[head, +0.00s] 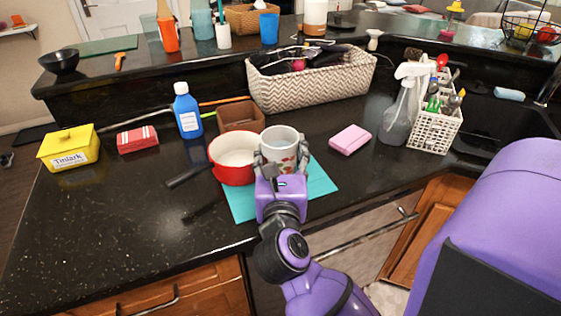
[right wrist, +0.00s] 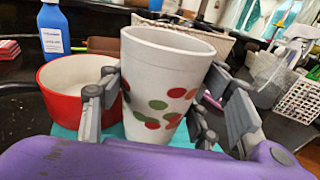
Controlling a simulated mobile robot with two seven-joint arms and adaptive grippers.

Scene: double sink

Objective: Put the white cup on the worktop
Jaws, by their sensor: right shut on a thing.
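The white cup (head: 280,137) has red and green dots and is upright. My right gripper (head: 281,163) is shut on it, with one finger on each side. In the right wrist view the cup (right wrist: 165,75) fills the space between the fingers of the gripper (right wrist: 165,108). The cup is right beside a red pot with a white inside (head: 233,160), over or on a teal mat (head: 245,207). Its base is hidden, so I cannot tell whether it touches the mat. The black worktop (head: 110,230) spreads around it. My left gripper is in neither view.
A brown box (head: 240,117) and blue bottle (head: 187,112) stand behind the pot. A pink sponge (head: 350,139) lies to the right, near a spray bottle (head: 402,105) and white caddy (head: 433,122). A yellow tin (head: 68,148) stands left. The front left worktop is clear.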

